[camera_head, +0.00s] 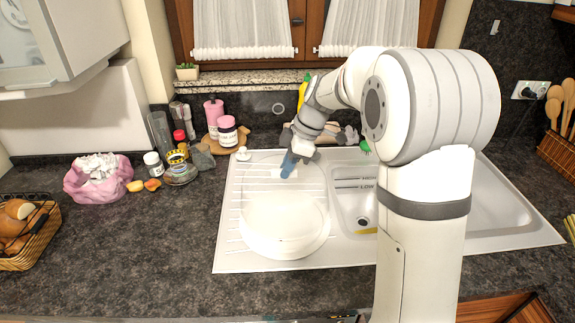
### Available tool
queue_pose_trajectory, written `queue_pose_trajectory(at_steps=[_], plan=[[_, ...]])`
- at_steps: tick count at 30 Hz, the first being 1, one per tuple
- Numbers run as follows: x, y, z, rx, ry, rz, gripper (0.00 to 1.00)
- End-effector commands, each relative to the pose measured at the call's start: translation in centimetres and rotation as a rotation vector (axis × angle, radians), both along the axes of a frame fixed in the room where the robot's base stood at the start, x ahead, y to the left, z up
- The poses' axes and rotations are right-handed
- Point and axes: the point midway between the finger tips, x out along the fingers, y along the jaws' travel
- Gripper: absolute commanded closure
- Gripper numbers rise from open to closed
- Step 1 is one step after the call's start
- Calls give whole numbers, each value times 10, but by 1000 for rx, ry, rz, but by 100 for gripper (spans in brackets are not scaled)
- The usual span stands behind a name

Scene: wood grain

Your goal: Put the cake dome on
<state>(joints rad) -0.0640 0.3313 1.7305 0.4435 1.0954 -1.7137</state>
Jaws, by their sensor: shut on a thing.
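The cake dome (262,178) is clear and faint, standing out little against the white drainer. A round white plate (286,246) sits below and in front of it on the drainer, and the dome overlaps it in the head view. My gripper (288,166), with blue fingertips, points down at the top of the dome and is shut on it. The fingers partly hide the grasped spot. I cannot tell whether the dome's rim touches the plate or hangs just above it. No cake can be made out on the plate.
The ribbed drainer (232,225) adjoins the sink basin (352,205). A bread basket (25,235) is at far left. The counter front left is clear.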

Motion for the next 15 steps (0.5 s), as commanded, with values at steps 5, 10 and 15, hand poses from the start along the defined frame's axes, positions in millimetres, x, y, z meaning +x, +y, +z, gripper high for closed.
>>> queue_pose_trajectory(at_steps=[5,10,15], plan=[[0,-1,-4,4,0,0,100],[0,-1,-19,4,0,0,100],[0,-1,-36,4,0,1,100]])
